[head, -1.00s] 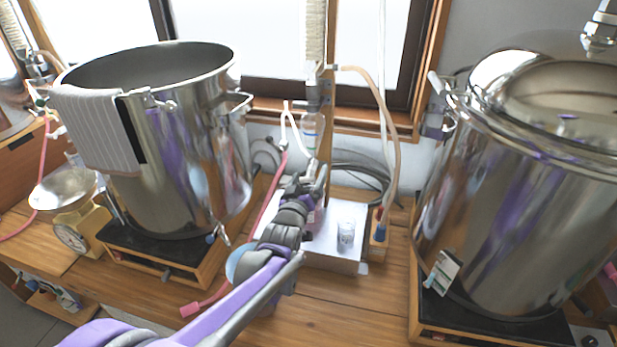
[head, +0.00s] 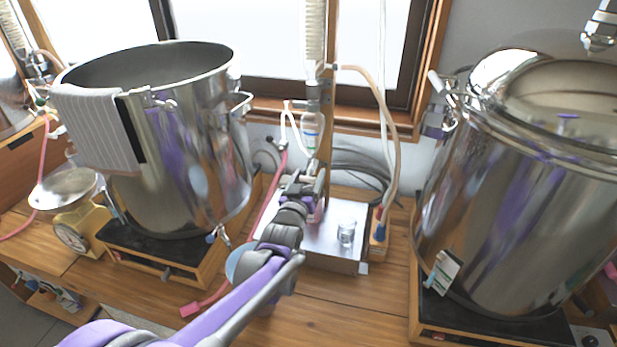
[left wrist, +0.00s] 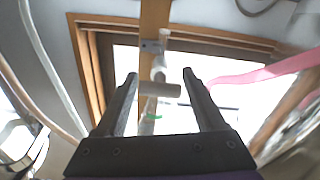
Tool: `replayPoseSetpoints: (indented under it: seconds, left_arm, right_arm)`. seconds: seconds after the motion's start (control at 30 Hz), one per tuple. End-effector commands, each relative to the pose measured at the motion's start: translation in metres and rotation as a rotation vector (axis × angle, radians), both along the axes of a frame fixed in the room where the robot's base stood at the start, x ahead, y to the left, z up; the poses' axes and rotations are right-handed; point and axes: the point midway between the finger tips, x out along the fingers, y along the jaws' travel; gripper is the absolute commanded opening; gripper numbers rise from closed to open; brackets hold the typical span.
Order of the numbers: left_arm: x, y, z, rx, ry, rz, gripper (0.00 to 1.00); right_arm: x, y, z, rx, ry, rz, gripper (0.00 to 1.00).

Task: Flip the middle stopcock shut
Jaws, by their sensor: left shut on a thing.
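The middle glass assembly (head: 311,128) hangs on a wooden post in front of the window, below a coiled white column. My left gripper (head: 314,168) is just below it in the head view. A small green part (left wrist: 153,117) shows just below the handle. The stopcock itself is mostly hidden behind my gripper in the head view. My right gripper is not in view.
A large steel pot (head: 185,150) stands left and a lidded steel vessel (head: 520,210) right. A small glass beaker (head: 346,232) sits on a silver box (head: 325,255) below my left gripper. Tubes (head: 391,150) hang just right of the post.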

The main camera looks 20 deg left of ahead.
Motion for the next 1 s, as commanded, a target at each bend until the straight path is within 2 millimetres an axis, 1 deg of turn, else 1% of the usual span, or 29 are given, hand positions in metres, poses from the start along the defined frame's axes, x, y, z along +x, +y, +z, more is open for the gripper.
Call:
replayPoseSetpoints:
  seconds: [0.1,0.33,0.37,0.4,0.47,0.73,0.8,0.87,1.0]
  left_arm:
    - [0.000,0.000,0.000,0.028,0.000,0.000,0.15]
    - [0.000,0.000,0.000,0.029,0.000,0.000,0.15]
    - [0.000,0.000,0.000,0.029,0.000,0.000,0.76]
    - [0.000,0.000,0.000,0.029,0.000,0.000,0.84]
    - [0.000,0.000,0.000,0.028,0.000,0.000,0.94]
    - [0.000,0.000,0.000,0.026,0.000,0.000,0.95]
    - [-0.003,0.000,0.000,0.026,0.000,0.000,0.95]
    - [-0.008,0.000,0.000,0.026,0.000,0.000,0.95]
    - [-0.031,0.000,0.000,0.026,0.000,0.000,0.95]
  right_arm:
    - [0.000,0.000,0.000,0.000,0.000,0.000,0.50]
    - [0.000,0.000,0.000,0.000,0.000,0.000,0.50]
    - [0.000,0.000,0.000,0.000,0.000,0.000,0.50]
    - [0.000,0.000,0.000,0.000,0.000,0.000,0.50]
    - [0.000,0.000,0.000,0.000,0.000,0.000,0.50]
    - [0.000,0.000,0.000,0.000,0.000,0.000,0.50]
    - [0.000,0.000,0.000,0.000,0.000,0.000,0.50]
    - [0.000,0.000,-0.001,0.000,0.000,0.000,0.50]
    - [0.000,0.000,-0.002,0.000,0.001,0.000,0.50]
